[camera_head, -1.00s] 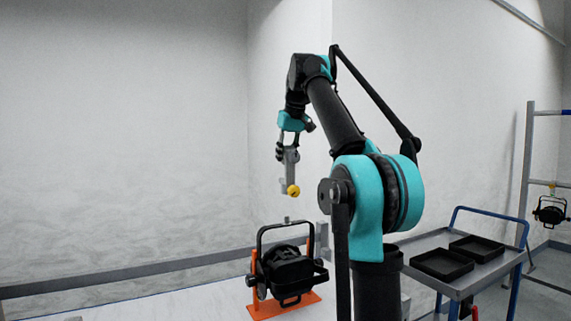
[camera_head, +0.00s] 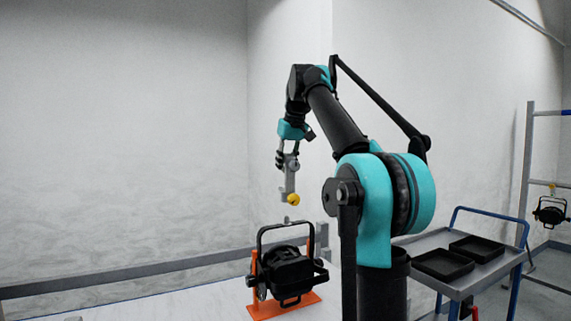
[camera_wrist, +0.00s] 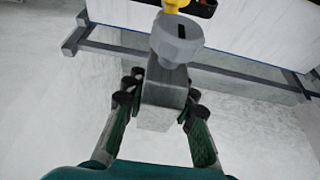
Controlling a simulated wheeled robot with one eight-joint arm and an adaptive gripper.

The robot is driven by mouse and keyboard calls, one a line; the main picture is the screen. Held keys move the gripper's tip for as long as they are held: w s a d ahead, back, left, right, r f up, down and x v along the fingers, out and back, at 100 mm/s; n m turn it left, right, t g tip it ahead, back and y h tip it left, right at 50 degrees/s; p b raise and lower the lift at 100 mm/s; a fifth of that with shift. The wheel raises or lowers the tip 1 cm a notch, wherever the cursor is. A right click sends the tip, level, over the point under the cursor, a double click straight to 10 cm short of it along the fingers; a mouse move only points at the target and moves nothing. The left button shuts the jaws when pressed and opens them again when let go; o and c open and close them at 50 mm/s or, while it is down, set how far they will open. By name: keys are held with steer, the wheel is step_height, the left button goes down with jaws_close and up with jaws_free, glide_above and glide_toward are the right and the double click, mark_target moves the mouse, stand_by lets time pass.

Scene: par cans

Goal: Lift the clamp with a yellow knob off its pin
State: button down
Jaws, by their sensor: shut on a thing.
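My gripper (camera_head: 286,157) is shut on a grey clamp with a yellow knob (camera_head: 292,199), which hangs upright from it in the air. In the wrist view the grey clamp body (camera_wrist: 165,85) sits between my two fingers, with a round grey part and the yellow knob (camera_wrist: 175,5) beyond. Below the clamp, a black lamp (camera_head: 285,270) stands on an orange stand (camera_head: 268,310). A short grey pin (camera_head: 287,219) rises from the top of the lamp's yoke. A small gap shows between the clamp and this pin.
A cart (camera_head: 487,270) with two black trays (camera_head: 443,264) stands at the right. Behind it, another black lamp (camera_head: 549,212) hangs from a rack (camera_head: 526,150) with a yellow knob above it. A grey rail (camera_head: 120,275) runs behind the white table. The air around my gripper is clear.

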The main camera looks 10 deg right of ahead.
steer(key=shift+f, duration=1.5)
